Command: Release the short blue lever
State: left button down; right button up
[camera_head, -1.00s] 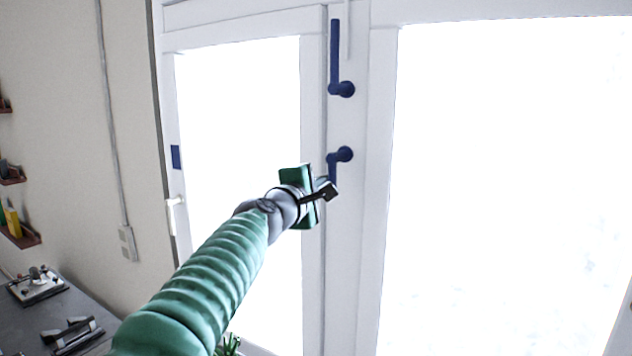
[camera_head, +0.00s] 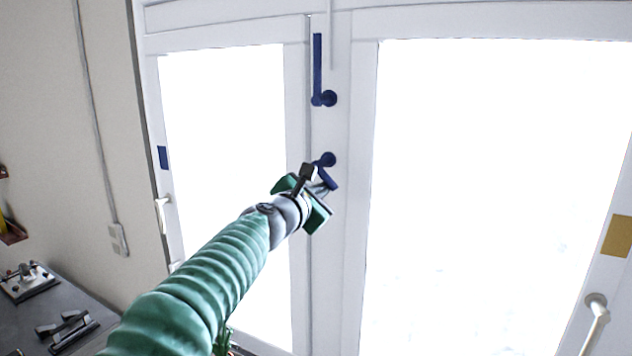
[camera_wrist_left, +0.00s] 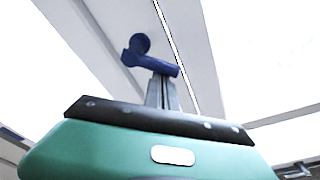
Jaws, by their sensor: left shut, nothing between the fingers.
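The short blue lever (camera_head: 328,180) is on the white door frame, below a longer blue lever (camera_head: 318,70) that stands upright. The short lever's handle now slants down to the right from its round pivot. My left gripper (camera_head: 316,180) is at this handle, on its lower left side. In the left wrist view the shut fingers (camera_wrist_left: 162,92) reach up to the short blue lever (camera_wrist_left: 150,62) and appear to touch its underside near the free end. Nothing is between the fingers. My right gripper is not in view.
White-framed glass doors (camera_head: 340,250) fill the middle. A white handle (camera_head: 596,318) is at the lower right and another (camera_head: 162,213) at the left. A grey bench (camera_head: 60,305) with metal fittings stands at the lower left.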

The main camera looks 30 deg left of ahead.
aim_at(331, 182)
pick_arm(q)
jog(key=n+p, duration=0.1)
jog(key=d+r+n+p, duration=0.1)
jog(key=n, duration=0.1)
jog(key=r+n+p, duration=0.1)
jog(key=shift+d+h, duration=0.4)
jog(key=shift+d+r+p, duration=0.2)
jog(key=shift+p, duration=0.2)
jog(key=shift+d+r, duration=0.1)
